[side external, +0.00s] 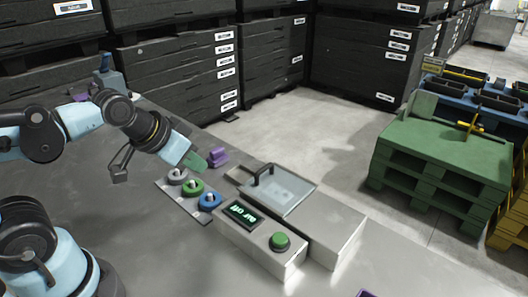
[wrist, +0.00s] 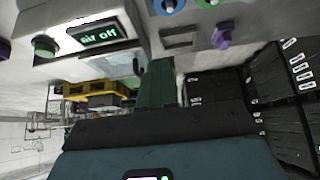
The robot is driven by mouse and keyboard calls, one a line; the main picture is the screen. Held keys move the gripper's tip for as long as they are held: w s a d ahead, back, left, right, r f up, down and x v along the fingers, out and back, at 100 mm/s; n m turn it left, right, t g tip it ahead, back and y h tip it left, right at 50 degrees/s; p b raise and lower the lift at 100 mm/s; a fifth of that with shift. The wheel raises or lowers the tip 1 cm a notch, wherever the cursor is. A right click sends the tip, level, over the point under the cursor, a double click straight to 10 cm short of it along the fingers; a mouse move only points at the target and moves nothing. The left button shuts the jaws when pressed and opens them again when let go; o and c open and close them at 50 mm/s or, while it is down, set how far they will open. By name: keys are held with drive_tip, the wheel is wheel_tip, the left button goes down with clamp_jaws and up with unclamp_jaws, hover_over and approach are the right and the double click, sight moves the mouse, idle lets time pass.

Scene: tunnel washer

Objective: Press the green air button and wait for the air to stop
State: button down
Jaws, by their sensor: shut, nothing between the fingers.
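The green air button (side external: 280,241) is a round cap on top of a grey control box (side external: 268,262), beside a small display (side external: 243,213) that reads "air off". In the wrist view the button (wrist: 44,46) is at the upper left, next to the display (wrist: 95,33). My gripper (side external: 196,161) has green fingers, is shut and holds nothing. It is in the air near the knob panel, well to the left of and behind the button, and does not touch it. The fingers also show in the wrist view (wrist: 157,85).
A washer unit with a clear handled lid (side external: 280,190) adjoins the box. A panel with grey, green (side external: 192,187) and blue (side external: 210,200) knobs lies below my gripper. A purple piece (side external: 217,157) is near it. Black crates (side external: 180,75) and green pallets (side external: 440,160) stand beyond the table.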

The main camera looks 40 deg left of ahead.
idle(0.6)
wheel_tip(320, 180, up, 4)
drive_tip(key=m+t+h, duration=0.1)
drive_tip(key=m+h, duration=0.3)
drive_tip(key=m, duration=1)
hover_over(276, 240)
drive_tip(key=shift+f, duration=4.4)
drive_tip(key=shift+f, duration=0.2)
drive_tip(key=shift+f, duration=0.25)
